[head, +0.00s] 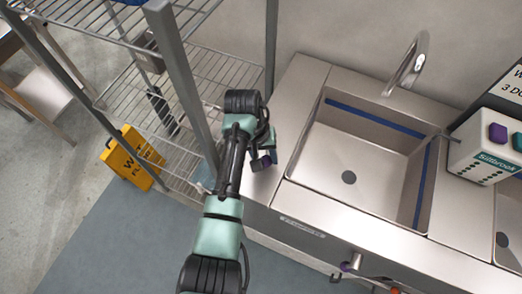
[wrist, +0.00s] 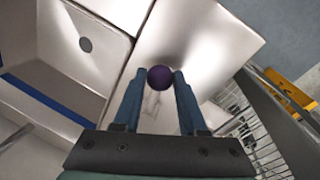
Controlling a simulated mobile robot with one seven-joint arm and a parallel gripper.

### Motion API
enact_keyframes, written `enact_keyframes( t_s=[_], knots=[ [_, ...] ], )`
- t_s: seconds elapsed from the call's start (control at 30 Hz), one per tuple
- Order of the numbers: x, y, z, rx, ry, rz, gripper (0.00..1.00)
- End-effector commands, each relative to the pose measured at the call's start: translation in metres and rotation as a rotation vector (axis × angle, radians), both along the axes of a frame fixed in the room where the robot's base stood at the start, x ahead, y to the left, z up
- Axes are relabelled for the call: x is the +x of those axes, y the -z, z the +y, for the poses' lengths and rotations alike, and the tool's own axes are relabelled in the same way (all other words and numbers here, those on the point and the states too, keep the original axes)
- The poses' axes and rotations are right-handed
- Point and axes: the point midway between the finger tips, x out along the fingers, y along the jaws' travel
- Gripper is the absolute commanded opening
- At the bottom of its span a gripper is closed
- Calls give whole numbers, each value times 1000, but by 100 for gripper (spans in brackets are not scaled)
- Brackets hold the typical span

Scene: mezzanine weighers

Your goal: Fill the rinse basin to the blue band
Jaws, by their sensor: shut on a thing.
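The rinse basin (head: 335,150) is a square steel sink, with a blue band (head: 375,117) along its inner walls. No water shows in it. The dark round drain (head: 348,177) in its floor looks uncovered and also shows in the wrist view (wrist: 86,44). A curved steel tap (head: 408,68) stands behind the basin. My gripper (head: 262,160) is over the steel counter left of the basin, shut on a purple round knob (wrist: 160,77). What lies under the knob is mostly hidden, and I cannot tell whether it touches the counter.
A white box (head: 485,150) with purple and teal buttons stands right of the basin. A valve handle (head: 355,262) sticks out of the counter's front. A wire shelf rack (head: 125,95) stands close on the left, with a yellow floor sign (head: 132,158) beside it.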

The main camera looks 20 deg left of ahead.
Motion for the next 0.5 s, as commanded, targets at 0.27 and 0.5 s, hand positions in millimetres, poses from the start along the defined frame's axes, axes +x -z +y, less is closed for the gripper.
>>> enact_keyframes(
  t_s=[0.27,0.5],
  knots=[
    [6,-5,-18,0,-242,-3,0],
    [12,-3,-29,0,-422,-4,0]
  ],
)
